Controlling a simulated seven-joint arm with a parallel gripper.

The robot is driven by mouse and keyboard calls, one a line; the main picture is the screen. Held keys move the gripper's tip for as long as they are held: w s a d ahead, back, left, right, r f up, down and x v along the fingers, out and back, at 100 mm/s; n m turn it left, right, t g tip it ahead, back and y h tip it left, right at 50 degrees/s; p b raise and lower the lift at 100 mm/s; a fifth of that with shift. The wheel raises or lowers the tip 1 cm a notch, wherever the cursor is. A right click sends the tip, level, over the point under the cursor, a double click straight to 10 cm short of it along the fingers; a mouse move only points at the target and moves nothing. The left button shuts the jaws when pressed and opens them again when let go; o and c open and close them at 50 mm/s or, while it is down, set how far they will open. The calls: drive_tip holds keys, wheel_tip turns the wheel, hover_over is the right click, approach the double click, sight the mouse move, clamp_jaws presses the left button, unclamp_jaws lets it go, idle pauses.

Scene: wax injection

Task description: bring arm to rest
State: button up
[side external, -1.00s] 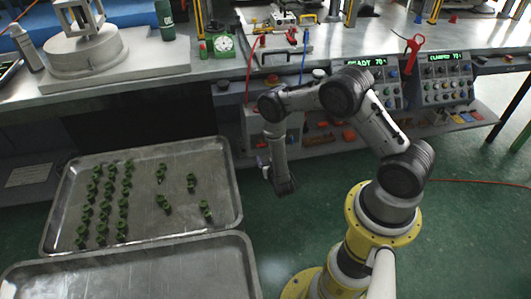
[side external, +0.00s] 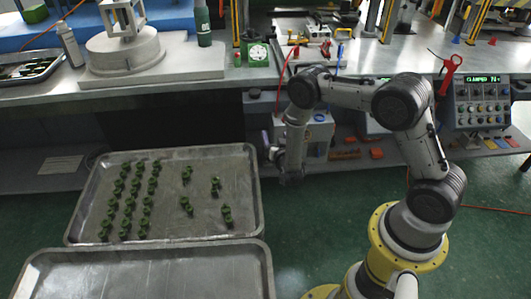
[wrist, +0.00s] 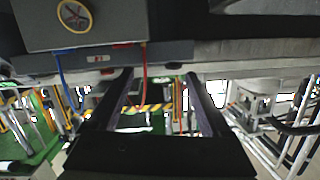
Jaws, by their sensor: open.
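My gripper (side external: 287,176) hangs from my bent arm in front of the bench, low and just to the right of the upper metal tray in the side external view. It holds nothing that I can see. In the wrist view my gripper (wrist: 162,82) shows two dark fingers spread well apart, with nothing between them. Its fingertips are small and dark in the side external view.
The upper tray (side external: 208,154) holds several green parts in rows. A lower tray (side external: 150,280) looks empty where visible. A control panel (side external: 478,103) stands right. Green floor is clear between tray and base.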

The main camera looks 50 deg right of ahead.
drive_tip(key=w+a+r+t+y, duration=0.1)
drive_tip(key=w+a+r, duration=0.1)
drive_tip(key=r, duration=0.7)
drive_tip(key=w+a+r+t+y, duration=0.1)
drive_tip(key=w+r, duration=0.2)
drive_tip(key=r, duration=0.7)
drive_tip(key=w+a+r+t+y, duration=0.1)
drive_tip(key=w+a+r, duration=0.1)
drive_tip(key=r, duration=0.7)
drive_tip(key=s+a+r+n+t+y, duration=0.1)
drive_tip(key=s+a+r+n+y, duration=0.2)
drive_tip(key=r, duration=0.5)
drive_tip(key=s+a+r+y, duration=0.2)
drive_tip(key=s+a+r, duration=0.25)
drive_tip(key=r, duration=0.25)
drive_tip(key=s+a+n+g+y, duration=0.1)
drive_tip(key=s+a+n, duration=0.1)
drive_tip(key=s, duration=0.6)
drive_tip(key=s+a+n+g+y, duration=0.2)
drive_tip(key=s+n, duration=0.1)
drive_tip(key=s, duration=0.6)
drive_tip(key=s+f+n+g, duration=0.2)
drive_tip(key=s+f+g, duration=0.5)
drive_tip(key=s+f, duration=0.5)
drive_tip(key=s, duration=0.3)
drive_tip(key=shift+d+h, duration=0.2)
drive_tip(key=shift+h, duration=0.1)
drive_tip(key=shift+r, duration=0.1)
